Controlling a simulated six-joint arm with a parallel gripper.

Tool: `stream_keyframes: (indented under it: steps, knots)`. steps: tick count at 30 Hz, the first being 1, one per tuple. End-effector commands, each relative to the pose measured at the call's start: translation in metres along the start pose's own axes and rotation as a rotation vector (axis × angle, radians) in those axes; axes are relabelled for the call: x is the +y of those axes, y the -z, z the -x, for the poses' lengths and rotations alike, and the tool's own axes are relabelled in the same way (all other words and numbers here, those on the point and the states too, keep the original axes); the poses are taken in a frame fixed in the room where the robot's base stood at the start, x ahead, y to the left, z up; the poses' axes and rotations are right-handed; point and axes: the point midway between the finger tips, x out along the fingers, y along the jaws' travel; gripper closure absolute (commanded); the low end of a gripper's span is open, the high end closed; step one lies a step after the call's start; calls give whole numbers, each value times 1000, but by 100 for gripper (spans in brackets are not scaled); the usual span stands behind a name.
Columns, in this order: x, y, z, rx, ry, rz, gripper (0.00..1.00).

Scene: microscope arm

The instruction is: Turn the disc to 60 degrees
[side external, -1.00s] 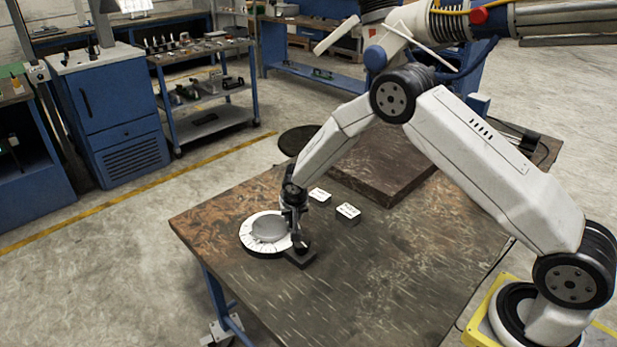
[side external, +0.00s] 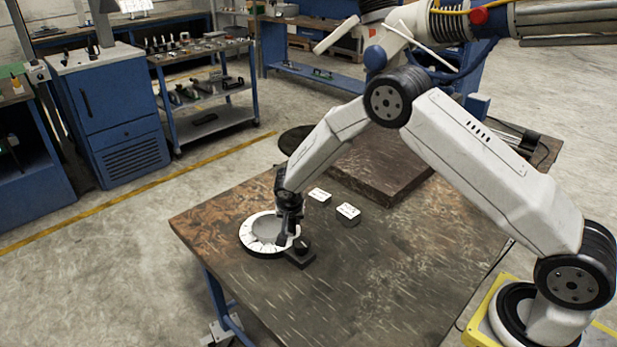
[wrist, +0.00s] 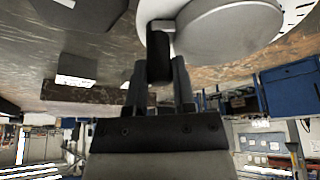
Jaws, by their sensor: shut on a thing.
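The disc is a grey round plate (side external: 266,230) inside a white ring with dark tick marks (side external: 246,242), on the table's near left part. In the wrist view the grey disc (wrist: 232,30) fills the upper right, with part of the white ring (wrist: 296,10) beside it. My gripper (side external: 285,236) is low at the disc's right edge, pointing down. In the wrist view its two fingers (wrist: 158,88) are shut on a dark upright handle (wrist: 158,55) at the disc's edge. The tick numbers are too small to read.
A dark block with a knob (side external: 301,254) sits right beside the ring. Two small white-topped boxes (side external: 348,214) (side external: 319,197) stand behind it on the table (side external: 400,270). A raised dark slab (side external: 375,170) lies further back. The table's front right is clear.

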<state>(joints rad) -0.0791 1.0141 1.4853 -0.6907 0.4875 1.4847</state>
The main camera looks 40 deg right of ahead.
Motion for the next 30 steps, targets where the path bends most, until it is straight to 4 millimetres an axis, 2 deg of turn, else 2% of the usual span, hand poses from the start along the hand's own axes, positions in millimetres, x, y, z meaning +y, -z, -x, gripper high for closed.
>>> stream_keyframes:
  steps: [3, 4, 6, 7, 20, 30]
  knots:
    - [0, 0, 0, -1, 0, 1, 100]
    - [0, 0, 0, -1, 1, 1, 59]
    - [0, 0, 0, -1, 1, 1, 37]
    - [0, 0, 0, -1, 1, 1, 33]
    - [0, 0, 3, 0, 1, 2, 33]
    - [0, 0, 29, 0, 2, 2, 33]
